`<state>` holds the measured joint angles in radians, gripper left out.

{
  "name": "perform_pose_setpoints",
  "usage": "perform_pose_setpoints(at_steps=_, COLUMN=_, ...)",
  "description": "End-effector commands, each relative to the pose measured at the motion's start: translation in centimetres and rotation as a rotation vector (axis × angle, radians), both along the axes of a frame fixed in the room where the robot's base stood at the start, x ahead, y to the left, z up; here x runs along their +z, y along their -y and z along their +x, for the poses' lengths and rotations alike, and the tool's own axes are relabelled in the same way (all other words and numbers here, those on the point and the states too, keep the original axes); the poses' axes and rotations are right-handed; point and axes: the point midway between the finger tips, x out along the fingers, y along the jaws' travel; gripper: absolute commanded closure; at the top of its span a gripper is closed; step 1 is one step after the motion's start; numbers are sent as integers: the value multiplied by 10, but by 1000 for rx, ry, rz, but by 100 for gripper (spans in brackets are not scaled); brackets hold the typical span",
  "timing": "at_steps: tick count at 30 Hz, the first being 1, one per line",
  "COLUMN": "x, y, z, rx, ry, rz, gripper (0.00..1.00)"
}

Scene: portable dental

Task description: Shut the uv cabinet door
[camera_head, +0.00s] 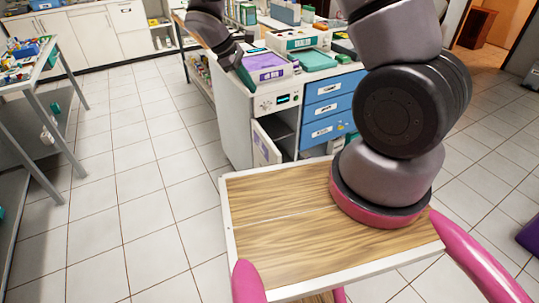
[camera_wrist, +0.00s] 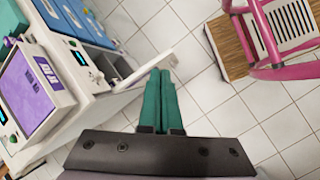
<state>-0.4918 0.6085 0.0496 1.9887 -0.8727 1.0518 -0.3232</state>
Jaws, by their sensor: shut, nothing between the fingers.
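The uv cabinet is a white cabinet (camera_head: 234,125) with a control panel on its upper front. Its white door (camera_head: 266,147) stands ajar below that panel, with a dark opening beside it. In the wrist view, the door (camera_wrist: 133,82) shows as a pale, narrow panel reaching out from the cabinet front. My gripper (camera_wrist: 164,72) has green fingers pressed together, with nothing between them. The fingertips are near the door's outer end; I cannot tell whether they touch it.
Blue drawers (camera_head: 331,105) stand right of the door opening. A purple-topped device (camera_head: 264,67) and a green-topped tray (camera_head: 314,60) sit on the counter. A side table (camera_head: 40,90) stands left. Tiled floor (camera_head: 140,190) is clear between.

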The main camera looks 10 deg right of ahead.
Motion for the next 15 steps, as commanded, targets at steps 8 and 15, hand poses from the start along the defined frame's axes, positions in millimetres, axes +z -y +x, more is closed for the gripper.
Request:
perform_pose_setpoints(at_steps=8, x=-140, y=-39, z=-11, rx=376, ry=-192, rz=-203, gripper=100)
perform_pose_setpoints(at_steps=15, x=-215, y=-49, z=-28, rx=578, ry=-288, rz=-303, gripper=100)
